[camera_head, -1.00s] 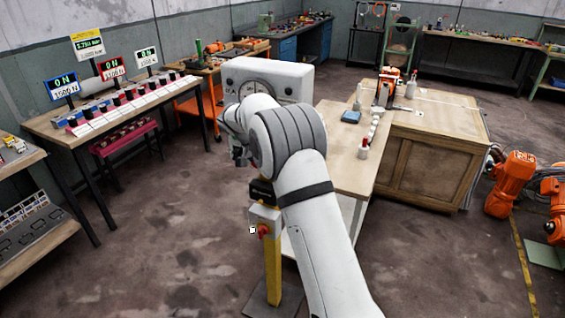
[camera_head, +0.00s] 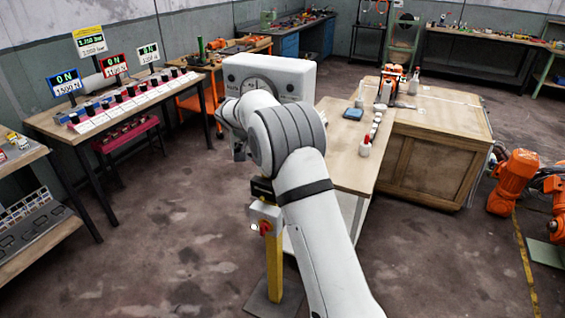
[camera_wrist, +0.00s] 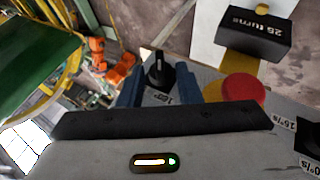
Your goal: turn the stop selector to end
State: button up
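In the wrist view a black selector knob (camera_wrist: 158,70) with a pointed grip stands on a grey panel, with a small label beside it that I cannot read surely. My gripper (camera_wrist: 160,85) is open, with one blue finger on each side of the knob in the picture. I see no clear contact, and cannot tell how deep the fingers reach around it. In the head view my arm hides most of the gripper.
A red mushroom button (camera_wrist: 243,89) sits close to the right finger. A black box marked "turns" (camera_wrist: 255,35) stands above it. In the head view a yellow post (camera_head: 273,270) carries a switch box, left of a wooden bench (camera_head: 345,165).

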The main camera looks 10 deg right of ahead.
jog(key=v, duration=0.6)
jog(key=shift+a+b, duration=0.15)
jog(key=shift+b, duration=0.25)
jog(key=shift+r, duration=0.15)
jog(key=s+d+r+n+y, duration=0.2)
jog(key=s+d+r, duration=0.1)
jog(key=s, duration=0.6)
jog(key=s+d+r+n+y, duration=0.1)
jog(key=s+d+r+y, duration=0.15)
jog(key=s, duration=0.65)
jog(key=s+f+n+t+y, duration=0.1)
jog(key=s+f, duration=0.1)
jog(key=s, duration=0.8)
jog(key=s+f+n+t+y, duration=0.1)
jog(key=s+f+n+y, duration=0.1)
jog(key=s, duration=0.9)
jog(key=shift+s+d+f+t, duration=0.3)
jog(key=shift+d+f+t, duration=0.1)
jog(key=shift+d+f, duration=0.05)
